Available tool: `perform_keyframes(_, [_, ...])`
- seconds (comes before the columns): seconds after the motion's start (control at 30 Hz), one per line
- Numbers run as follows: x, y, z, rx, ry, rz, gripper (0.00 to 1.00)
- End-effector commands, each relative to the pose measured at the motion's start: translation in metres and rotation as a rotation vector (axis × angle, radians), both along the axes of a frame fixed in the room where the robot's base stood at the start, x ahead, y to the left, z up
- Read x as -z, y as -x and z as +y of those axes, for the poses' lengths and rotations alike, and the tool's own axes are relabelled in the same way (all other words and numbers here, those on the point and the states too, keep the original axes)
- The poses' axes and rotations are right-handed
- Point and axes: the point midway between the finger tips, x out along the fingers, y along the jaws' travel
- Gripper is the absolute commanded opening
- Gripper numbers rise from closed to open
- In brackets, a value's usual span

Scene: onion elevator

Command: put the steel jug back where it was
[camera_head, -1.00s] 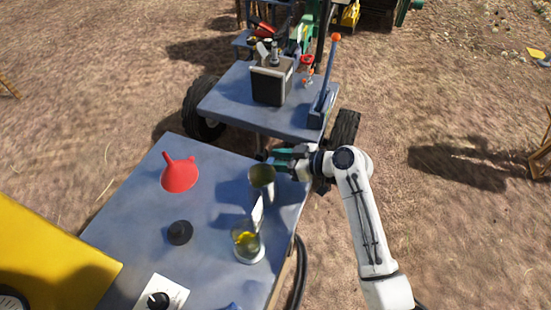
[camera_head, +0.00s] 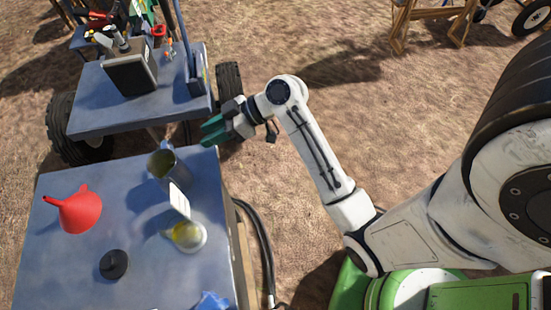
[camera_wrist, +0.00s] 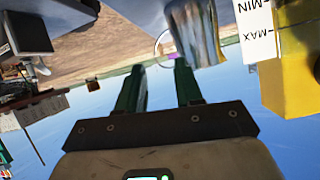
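The steel jug (camera_head: 161,167) stands upright on the blue-grey table (camera_head: 135,215), near its far right corner. Its open top faces up. It also shows at the top of the wrist view (camera_wrist: 197,32), which is upside down, with a ring-shaped handle beside it. My gripper (camera_head: 206,132) is just beyond the table's far right corner, to the upper right of the jug and apart from it. In the wrist view its two green fingers (camera_wrist: 160,82) are spread with nothing between them.
A clear vessel with yellow liquid (camera_head: 186,236) and a MIN/MAX card (camera_head: 179,201) stand in front of the jug. A red funnel (camera_head: 76,211) and black knob (camera_head: 113,264) are to the left. A wheeled cart (camera_head: 95,105) carrying a dark box (camera_head: 131,72) stands behind the table.

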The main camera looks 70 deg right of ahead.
Motion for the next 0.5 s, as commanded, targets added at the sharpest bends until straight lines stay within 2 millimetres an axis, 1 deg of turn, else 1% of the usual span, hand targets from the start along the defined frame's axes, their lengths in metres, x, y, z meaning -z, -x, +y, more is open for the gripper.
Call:
perform_keyframes(0.03, [0.016,0.012,0.011,-0.002,0.007,0.08,0.36])
perform_keyframes(0.07, [0.025,0.02,0.017,0.004,0.015,0.139,0.36])
perform_keyframes(0.1, [0.04,0.035,0.025,0.016,0.03,0.23,0.36])
perform_keyframes(0.17, [0.061,0.06,0.036,0.05,0.062,0.376,0.36])
perform_keyframes(0.2, [0.073,0.079,0.041,0.082,0.089,0.472,0.36])
perform_keyframes(0.23, [0.08,0.093,0.043,0.11,0.111,0.539,0.36])
perform_keyframes(0.3, [0.092,0.125,0.047,0.185,0.167,0.679,0.36])
perform_keyframes(0.4, [0.1,0.165,0.046,0.303,0.249,0.826,0.36])
perform_keyframes(0.5, [0.099,0.193,0.042,0.407,0.313,0.911,0.36])
